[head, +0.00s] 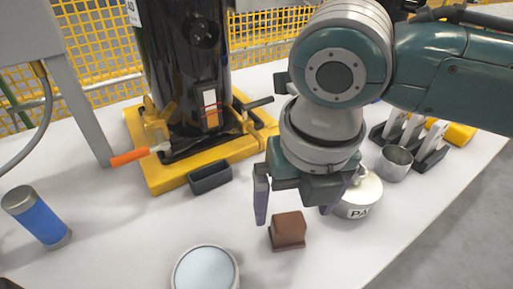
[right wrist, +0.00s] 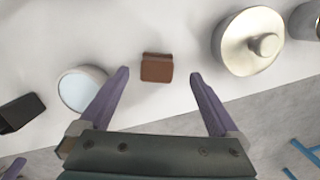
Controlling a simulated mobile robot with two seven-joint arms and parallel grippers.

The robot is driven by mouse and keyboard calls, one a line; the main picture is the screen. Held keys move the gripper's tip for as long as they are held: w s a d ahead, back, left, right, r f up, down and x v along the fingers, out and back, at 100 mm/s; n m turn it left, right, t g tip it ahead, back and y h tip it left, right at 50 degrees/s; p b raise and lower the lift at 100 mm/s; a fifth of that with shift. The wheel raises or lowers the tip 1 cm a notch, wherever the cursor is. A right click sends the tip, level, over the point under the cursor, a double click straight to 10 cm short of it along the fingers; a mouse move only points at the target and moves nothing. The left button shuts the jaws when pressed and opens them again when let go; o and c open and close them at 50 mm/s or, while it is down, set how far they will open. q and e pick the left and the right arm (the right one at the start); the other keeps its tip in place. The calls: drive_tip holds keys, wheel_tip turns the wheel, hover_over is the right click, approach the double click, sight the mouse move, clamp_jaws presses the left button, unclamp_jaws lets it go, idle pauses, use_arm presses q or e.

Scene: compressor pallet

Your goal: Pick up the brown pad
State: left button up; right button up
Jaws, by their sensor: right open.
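The brown pad (head: 287,231) is a small block on the white table, right of centre in the head view. It also shows in the right wrist view (right wrist: 157,69), ahead of the fingertips and between their lines. My right gripper (head: 296,211) is open and empty, its purple fingers (right wrist: 160,75) spread wide above and around the pad's position. I cannot tell if the fingers touch the table; no contact with the pad shows.
A lidded pot (head: 357,196) stands close to the right finger. A round light-topped container (head: 205,268) is at front, a dark open box (head: 209,177) behind, and a blue cylinder (head: 40,218) at left. A metal cup (head: 394,163) and a yellow-based machine (head: 170,175) stand farther back.

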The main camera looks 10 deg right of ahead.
sight(290, 221)
use_arm(q)
drive_tip(key=shift+f+b, duration=0.85)
drive_tip(key=shift+f, duration=0.1)
use_arm(e)
wheel_tip(290, 221, down, 5)
drive_tip(key=shift+w+a+r, duration=0.1)
drive_tip(key=shift+w+a, duration=0.05)
